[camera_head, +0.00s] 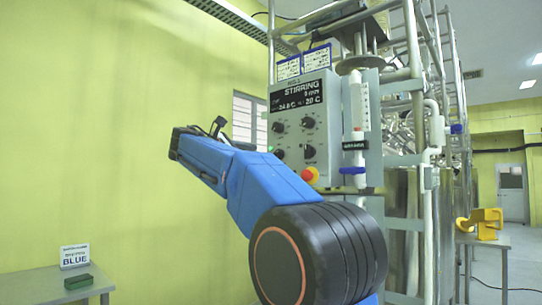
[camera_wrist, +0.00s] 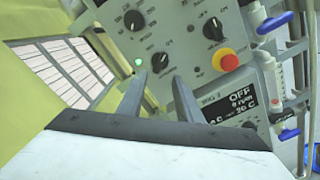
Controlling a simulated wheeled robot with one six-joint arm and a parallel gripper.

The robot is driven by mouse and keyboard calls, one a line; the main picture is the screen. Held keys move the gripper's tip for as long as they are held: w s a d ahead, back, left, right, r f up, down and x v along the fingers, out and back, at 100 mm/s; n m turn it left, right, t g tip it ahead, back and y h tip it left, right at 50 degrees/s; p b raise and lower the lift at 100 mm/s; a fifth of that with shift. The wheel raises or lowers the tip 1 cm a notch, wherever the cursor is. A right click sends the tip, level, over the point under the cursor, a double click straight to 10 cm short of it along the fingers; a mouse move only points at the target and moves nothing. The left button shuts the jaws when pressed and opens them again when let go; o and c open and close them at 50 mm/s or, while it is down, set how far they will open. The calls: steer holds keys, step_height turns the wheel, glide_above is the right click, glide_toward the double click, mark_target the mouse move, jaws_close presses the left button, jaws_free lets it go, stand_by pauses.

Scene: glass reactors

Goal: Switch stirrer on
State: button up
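The grey control panel (camera_head: 318,135) is upright on the reactor frame in the head view. Its upper display (camera_head: 299,95) reads STIRRING with rpm and temperature figures. Several black knobs sit below it. In the wrist view the panel is tilted, and a second display (camera_wrist: 239,102) reads OFF. My gripper (camera_wrist: 158,77) is open and empty, fingers apart, close in front of the panel. A small black knob (camera_wrist: 160,62) shows just beyond and between the fingertips; I cannot tell if they touch it. A lit green lamp (camera_wrist: 138,62) is left of it. My arm hides the panel's lower part in the head view.
A red emergency button on a yellow base (camera_wrist: 226,60) is right of the fingers. Glass tubing with a blue valve (camera_head: 352,170) runs along the panel's right side. A side table (camera_head: 40,287) holds a green box (camera_head: 78,281). Yellow wall is at left.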

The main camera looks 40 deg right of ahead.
mark_target(274, 154)
steer(key=d, duration=0.9)
steer(key=shift+w+d, duration=0.15)
steer(key=shift+w, duration=0.25)
